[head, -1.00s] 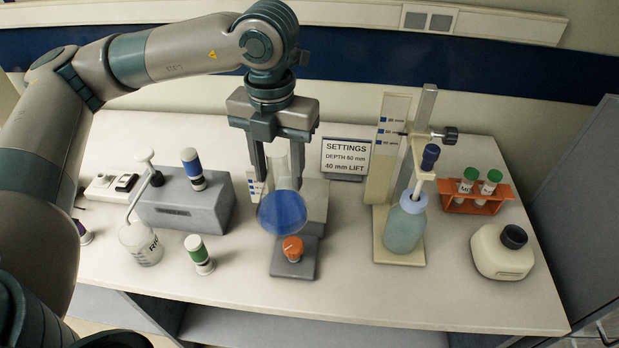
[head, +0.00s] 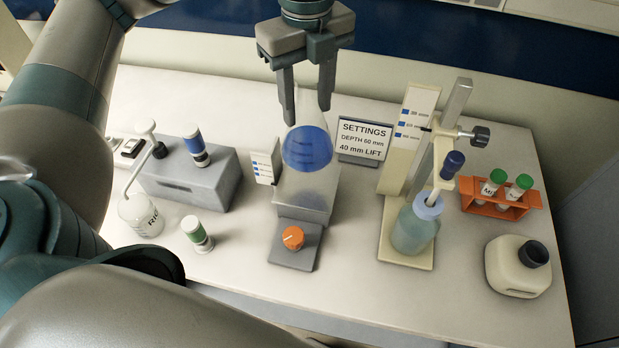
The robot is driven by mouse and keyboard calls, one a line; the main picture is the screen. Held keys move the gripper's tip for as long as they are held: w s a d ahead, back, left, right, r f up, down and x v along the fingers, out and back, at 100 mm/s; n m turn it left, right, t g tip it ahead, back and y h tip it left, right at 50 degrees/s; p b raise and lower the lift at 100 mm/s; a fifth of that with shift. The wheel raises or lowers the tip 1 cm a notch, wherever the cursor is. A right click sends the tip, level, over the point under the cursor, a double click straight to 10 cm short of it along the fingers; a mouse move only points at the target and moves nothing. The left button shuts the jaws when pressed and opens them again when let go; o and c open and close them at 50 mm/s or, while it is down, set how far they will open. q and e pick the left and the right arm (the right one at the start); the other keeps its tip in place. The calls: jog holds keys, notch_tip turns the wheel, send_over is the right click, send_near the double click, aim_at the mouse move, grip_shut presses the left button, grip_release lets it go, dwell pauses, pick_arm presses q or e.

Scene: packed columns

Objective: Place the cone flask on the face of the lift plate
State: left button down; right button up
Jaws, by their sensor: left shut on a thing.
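My left gripper (head: 307,95) is shut on the cone flask (head: 307,149), with its fingers at the clear neck. The flask is clear, holds blue liquid and looks about upright. It appears over the grey lift (head: 304,208), which has an orange knob (head: 293,238) at its front. The flask covers much of the lift plate, and I cannot tell whether its base touches the face. My right gripper is not in view.
A small scale card (head: 263,167) stands close left of the lift, beside a grey block (head: 190,180). A settings sign (head: 362,140) is behind right. A stand with a bottle (head: 414,228), an orange tube rack (head: 500,203) and a cream container (head: 517,266) are at right.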

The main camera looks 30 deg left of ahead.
aim_at(307, 132)
pick_arm(q)
jog(key=shift+f, duration=0.1)
notch_tip(307, 132, down, 5)
jog(key=p, duration=0.2)
jog(key=shift+p, duration=0.3)
jog(key=shift+w+f, duration=0.1)
jog(key=shift+f, duration=0.45)
jog(key=shift+f+p, duration=0.4)
jog(key=shift+f, duration=0.05)
notch_tip(307, 132, down, 2)
jog(key=shift+p, duration=0.5)
jog(key=shift+f, duration=0.45)
